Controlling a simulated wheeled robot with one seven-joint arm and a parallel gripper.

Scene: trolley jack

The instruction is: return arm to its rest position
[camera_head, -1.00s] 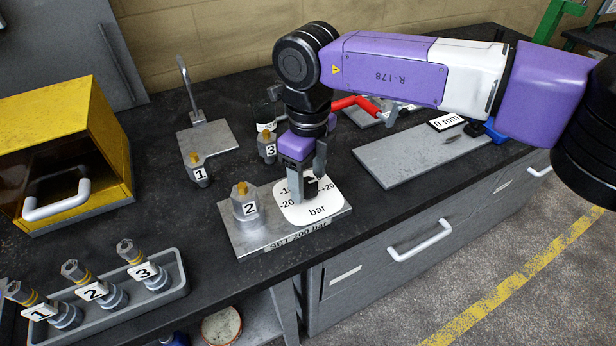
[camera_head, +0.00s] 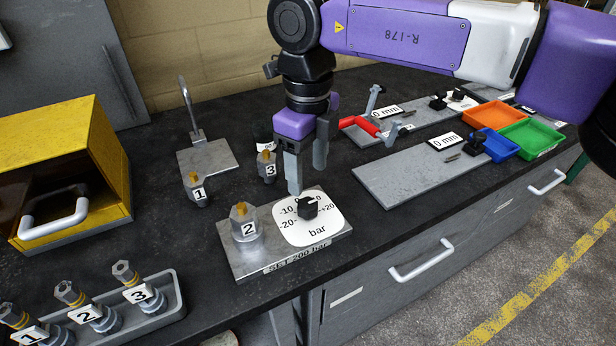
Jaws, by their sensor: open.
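My gripper (camera_head: 307,178) is open and empty, pointing down, just above the gauge plate. My purple and white arm (camera_head: 400,40) reaches in from the right. Below the gripper is a white dial (camera_head: 312,230) marked in bar, with a black knob (camera_head: 307,207) near its upper part. The fingers appear clear of the knob. The dial sits on a metal plate (camera_head: 265,262) labelled "SET 200 bar". A fitting marked 2 (camera_head: 243,222) stands on the same plate, left of the dial.
Fittings 1 (camera_head: 196,190) and 3 (camera_head: 266,168) stand behind. A grey tray (camera_head: 172,300) holds several numbered fittings at front left. A yellow box (camera_head: 70,165) stands left, a hook stand (camera_head: 200,155) at back. Plates, a red-handled tool (camera_head: 362,125) and coloured bins (camera_head: 530,138) lie right.

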